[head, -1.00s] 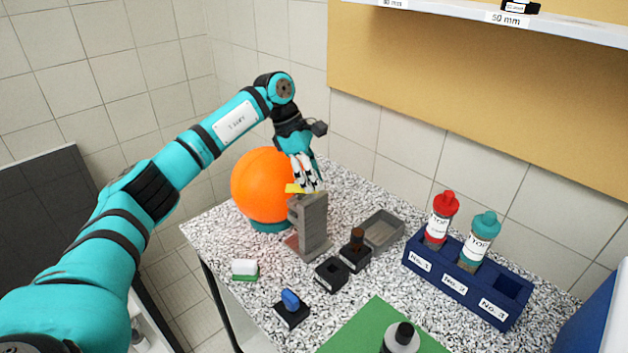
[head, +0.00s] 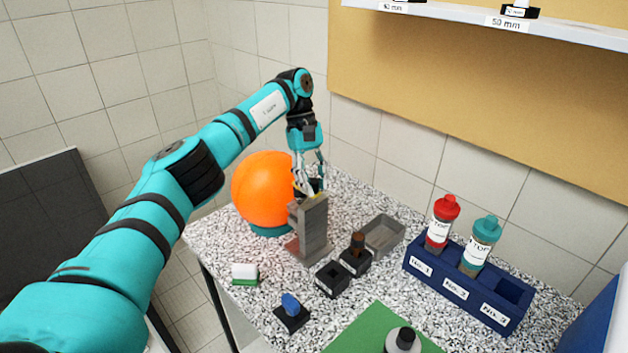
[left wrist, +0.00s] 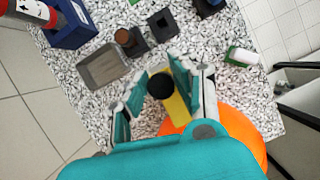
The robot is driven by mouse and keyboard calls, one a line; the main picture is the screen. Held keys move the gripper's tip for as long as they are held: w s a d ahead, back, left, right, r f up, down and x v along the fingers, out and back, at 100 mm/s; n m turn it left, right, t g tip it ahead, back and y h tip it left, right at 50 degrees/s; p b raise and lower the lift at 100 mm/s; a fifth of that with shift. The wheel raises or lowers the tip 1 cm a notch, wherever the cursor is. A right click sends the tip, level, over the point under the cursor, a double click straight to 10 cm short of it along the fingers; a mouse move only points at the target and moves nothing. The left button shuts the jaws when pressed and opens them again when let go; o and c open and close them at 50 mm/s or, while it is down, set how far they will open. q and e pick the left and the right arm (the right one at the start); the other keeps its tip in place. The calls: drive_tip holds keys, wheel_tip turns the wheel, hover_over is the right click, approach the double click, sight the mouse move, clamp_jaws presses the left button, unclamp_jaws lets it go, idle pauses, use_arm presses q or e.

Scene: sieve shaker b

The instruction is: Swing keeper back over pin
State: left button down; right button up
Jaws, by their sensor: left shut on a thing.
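The grey stand (head: 313,226) stands upright beside the orange ball. The yellow keeper (head: 296,190) is at its top, largely hidden by my fingers. In the left wrist view the keeper is a yellow bar (left wrist: 177,112) with a round black knob (left wrist: 160,86) at one end. My left gripper (head: 308,187) points down at the top of the stand and is shut on the keeper, with the black knob showing between its fingers. I cannot make out the pin or whether the keeper covers it. My right gripper is not in view.
The orange ball (head: 262,190) is close to the left of the stand. A grey tray (head: 384,236), small black holders (head: 333,279) and a blue rack (head: 465,283) with bottles are to the right. A white and green block (head: 244,274) lies at front left.

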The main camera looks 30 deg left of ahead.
sight(313, 181)
use_arm(q)
drive_tip(key=shift+f+m, duration=0.15)
drive_tip(key=shift+m, duration=0.15)
idle(0.4)
drive_tip(key=c, duration=1.1)
unclamp_jaws()
drive_tip(key=shift+o, duration=0.2)
drive_tip(key=shift+a, duration=0.1)
wheel_tip(313, 181, up, 10)
